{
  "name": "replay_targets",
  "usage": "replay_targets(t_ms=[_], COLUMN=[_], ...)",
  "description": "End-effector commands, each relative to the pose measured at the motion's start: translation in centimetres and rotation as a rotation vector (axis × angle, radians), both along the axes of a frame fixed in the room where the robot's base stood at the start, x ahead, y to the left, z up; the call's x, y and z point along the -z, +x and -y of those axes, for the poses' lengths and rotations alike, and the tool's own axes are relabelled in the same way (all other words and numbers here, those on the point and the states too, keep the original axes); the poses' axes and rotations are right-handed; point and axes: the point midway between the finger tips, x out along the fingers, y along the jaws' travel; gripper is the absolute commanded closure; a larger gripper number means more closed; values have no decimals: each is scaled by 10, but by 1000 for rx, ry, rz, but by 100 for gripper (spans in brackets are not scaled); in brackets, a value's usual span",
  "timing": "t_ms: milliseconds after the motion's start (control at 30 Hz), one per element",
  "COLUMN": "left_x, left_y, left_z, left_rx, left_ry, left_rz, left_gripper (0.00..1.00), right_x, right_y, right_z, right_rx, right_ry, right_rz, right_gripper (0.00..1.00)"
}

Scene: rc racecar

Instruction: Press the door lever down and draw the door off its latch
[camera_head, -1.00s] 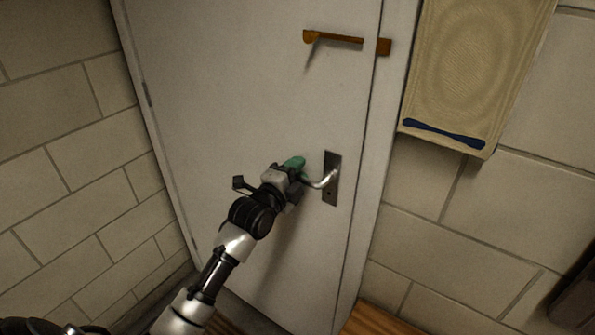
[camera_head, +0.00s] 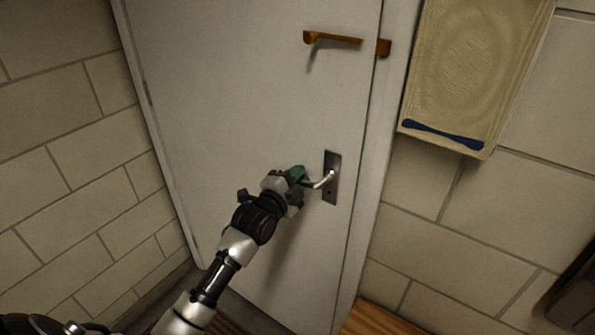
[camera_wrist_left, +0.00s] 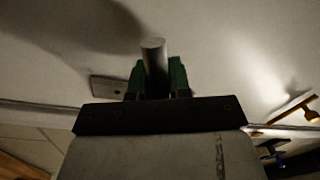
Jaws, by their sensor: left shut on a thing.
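The white door (camera_head: 225,90) fills the middle of the head view and looks shut or nearly so in its frame. Its metal lever (camera_head: 322,181) sticks out from a dark latch plate (camera_head: 332,178) near the right edge and tilts down to the left. My left gripper (camera_head: 299,175), with green fingertips, is shut on the lever's free end. In the left wrist view the lever (camera_wrist_left: 153,58) stands between both green fingers, with the plate (camera_wrist_left: 108,88) behind. My right gripper is not in view.
A brass-coloured latch bar (camera_head: 335,39) sits higher on the door, with its keeper (camera_head: 384,47) on the frame. A beige panel with a blue strip (camera_head: 443,135) hangs on the block wall at right. Block wall (camera_head: 75,160) stands close at left.

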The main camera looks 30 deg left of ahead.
Motion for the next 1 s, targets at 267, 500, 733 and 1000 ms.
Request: replay_targets(t_ms=[267, 500, 733, 1000], left_x=[11, 18, 22, 23], left_y=[0, -1, -1, -1], left_z=[5, 8, 10, 11], left_rx=[1, 0, 0, -1], left_ry=[-217, -354, -420, -434], left_rz=[-26, -44, -51, -52], left_gripper=[100, 100, 100, 100], right_x=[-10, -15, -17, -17], right_y=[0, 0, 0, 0], right_z=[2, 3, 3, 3], right_rx=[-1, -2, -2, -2], right_ry=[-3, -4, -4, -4], right_rz=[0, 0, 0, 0], right_gripper=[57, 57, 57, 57])
